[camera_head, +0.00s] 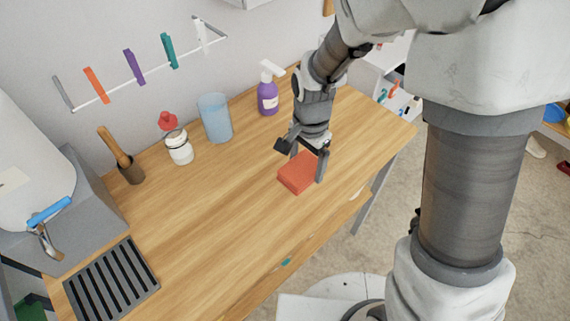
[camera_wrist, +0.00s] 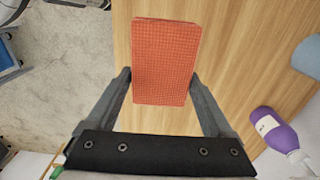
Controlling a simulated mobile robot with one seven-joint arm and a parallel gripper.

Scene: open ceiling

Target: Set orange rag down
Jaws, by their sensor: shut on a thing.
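The orange rag (camera_head: 298,174) is a folded, flat red-orange block over the wooden counter in the head view, near its front edge. In the wrist view the rag (camera_wrist: 166,60) has a fine grid weave and lies between the two fingers. My gripper (camera_head: 308,168) points down at the rag, with one finger on each side. In the wrist view my gripper (camera_wrist: 161,80) is shut on the rag near its lower end. The rag looks at or very close to the counter top; I cannot tell if it touches.
The wooden counter (camera_head: 215,215) is bare to the left of the rag. A dark drain grid (camera_head: 112,284) lies at the left.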

